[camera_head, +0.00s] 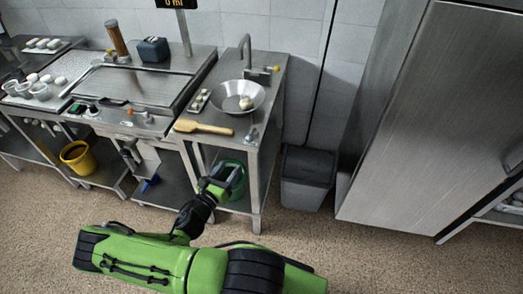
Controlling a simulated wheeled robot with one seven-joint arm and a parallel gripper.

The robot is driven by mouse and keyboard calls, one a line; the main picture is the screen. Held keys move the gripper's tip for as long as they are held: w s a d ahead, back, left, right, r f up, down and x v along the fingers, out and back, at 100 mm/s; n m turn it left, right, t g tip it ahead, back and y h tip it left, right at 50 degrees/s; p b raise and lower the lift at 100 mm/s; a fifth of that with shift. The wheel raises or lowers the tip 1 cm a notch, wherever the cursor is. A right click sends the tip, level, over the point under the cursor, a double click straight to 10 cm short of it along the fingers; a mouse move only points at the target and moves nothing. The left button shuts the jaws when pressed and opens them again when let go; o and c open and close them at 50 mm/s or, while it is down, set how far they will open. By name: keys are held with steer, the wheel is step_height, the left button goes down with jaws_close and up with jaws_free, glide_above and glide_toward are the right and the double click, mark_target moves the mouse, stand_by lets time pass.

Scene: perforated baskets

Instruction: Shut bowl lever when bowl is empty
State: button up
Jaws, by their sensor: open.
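The metal bowl (237,97) sits on the right-hand steel counter, below the tap. A pale, rounded lump (246,102) shows inside it, so the bowl does not look empty. A small grey fitting (252,134) is at the counter's front right corner; I cannot tell whether it is the lever. The tap (245,50) has a small orange-yellow part (275,69) to its right. My gripper (221,178) is below the counter's front edge, apart from the bowl. It is open; its fingers are small and hard to make out.
A wooden paddle (203,128) lies along the counter's front edge. A narrow tray (200,100) with small pale items is left of the bowl. A grey bin (307,178) stands right of the counter, near a large steel cabinet (430,110). A yellow bucket (77,157) is at left.

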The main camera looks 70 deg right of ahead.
mark_target(247, 141)
steer(key=shift+n, duration=0.4)
steer(key=d, duration=1.6)
steer(key=shift+s+d+f, duration=0.1)
steer(key=shift+s+f, duration=0.05)
steer(key=shift+f, duration=0.1)
steer(key=shift+c, duration=0.3)
jaws_close()
